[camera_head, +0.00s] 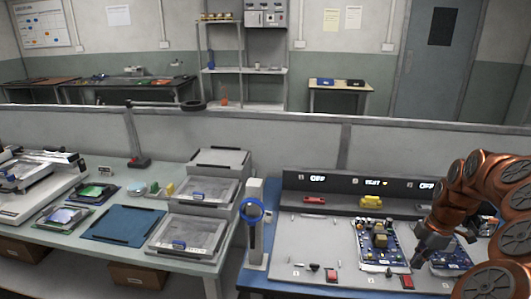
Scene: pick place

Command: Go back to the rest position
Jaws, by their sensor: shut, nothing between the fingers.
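My arm comes in from the right edge in the head view. My gripper (418,262) points down at the right part of the grey test bench (318,236), beside a circuit board (450,258) that lies partly behind the arm. It is shut and holds nothing. Whether the fingertips touch the bench or the board is too small to tell. Another circuit board (380,242) lies to the left of my gripper, apart from it.
A red button (407,282) sits close below my gripper. A console (345,195) with lit displays runs behind the boards. A white post with a blue ring (252,210) stands at the bench's left. The air above the bench is clear.

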